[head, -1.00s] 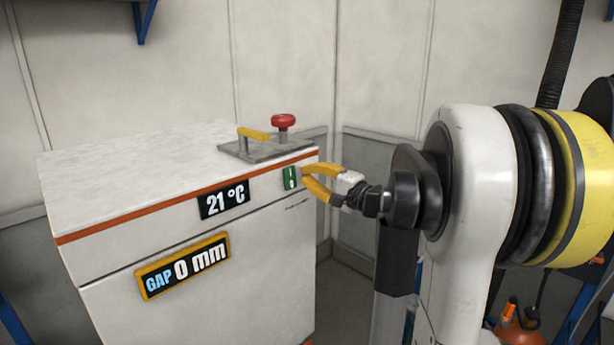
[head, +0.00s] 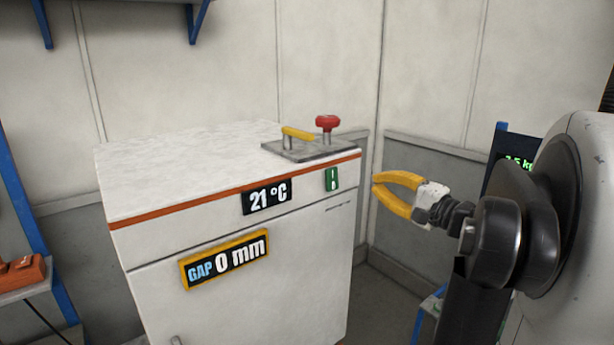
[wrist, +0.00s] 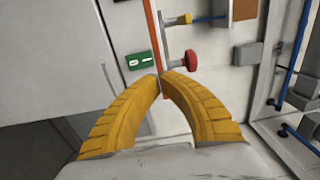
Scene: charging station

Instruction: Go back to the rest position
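My gripper (head: 375,183) has two curved yellow fingers. It is in the air to the right of a white cabinet (head: 200,165), apart from it. In the wrist view the fingertips (wrist: 161,76) meet, and nothing shows between them. No marker shows a rest position.
A metal plate (head: 300,151) on the cabinet top carries a yellow handle (head: 298,133) and a red knob (head: 327,123). A dark screen (head: 513,150) stands behind my arm. An orange object (head: 22,271) is on a shelf at the left. Blue brackets are on the wall.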

